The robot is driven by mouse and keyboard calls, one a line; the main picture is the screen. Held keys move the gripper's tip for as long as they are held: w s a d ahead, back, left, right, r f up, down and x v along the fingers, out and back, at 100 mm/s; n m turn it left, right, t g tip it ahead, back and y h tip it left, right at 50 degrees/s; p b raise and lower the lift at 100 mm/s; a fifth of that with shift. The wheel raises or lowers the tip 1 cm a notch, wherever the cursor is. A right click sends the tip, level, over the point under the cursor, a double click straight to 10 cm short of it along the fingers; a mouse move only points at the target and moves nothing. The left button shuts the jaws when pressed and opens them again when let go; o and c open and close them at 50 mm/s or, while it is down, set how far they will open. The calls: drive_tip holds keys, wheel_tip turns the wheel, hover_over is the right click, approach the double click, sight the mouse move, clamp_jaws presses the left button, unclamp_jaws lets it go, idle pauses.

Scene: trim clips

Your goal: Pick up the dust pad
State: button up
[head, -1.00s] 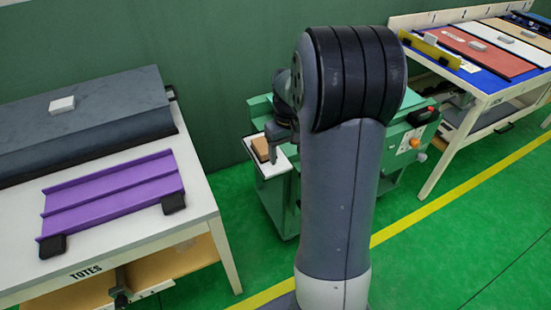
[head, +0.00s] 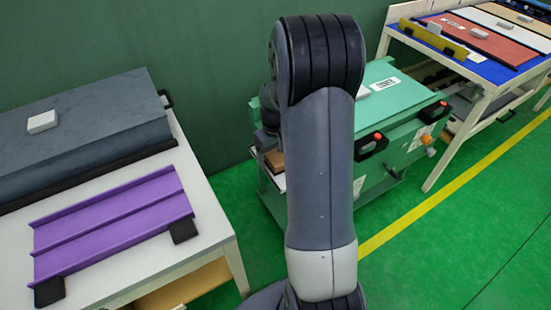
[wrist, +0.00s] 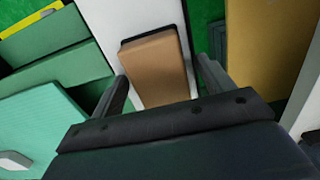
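The dust pad appears to be the brown block with a dark base (wrist: 155,66) on a narrow white shelf (wrist: 98,22) in the wrist view. In the head view the brown block (head: 275,160) is partly hidden by my arm, at the left end of the green machine. My gripper (wrist: 163,72) is open in the wrist view, with one finger on either side of the pad's near part. The fingers look apart from the pad, and nothing is held. In the head view my gripper is mostly hidden behind my arm.
The green machine (head: 395,95) has red-topped controls at its right. A white table (head: 140,265) at left holds a purple ribbed panel (head: 110,222), a grey padded slab (head: 90,110) and a small pale block (head: 42,121). A blue-topped table (head: 480,68) with coloured panels stands at right.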

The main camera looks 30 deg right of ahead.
sight(278, 154)
drive_tip(key=c, duration=1)
wheel_tip(278, 154, up, 10)
drive_tip(key=shift+r+p, duration=0.1)
drive_tip(key=shift+p, duration=0.5)
drive_tip(key=o, duration=0.5)
drive_tip(key=c, duration=0.3)
drive_tip(key=p, duration=0.5)
drive_tip(key=shift+d+r, duration=0.3)
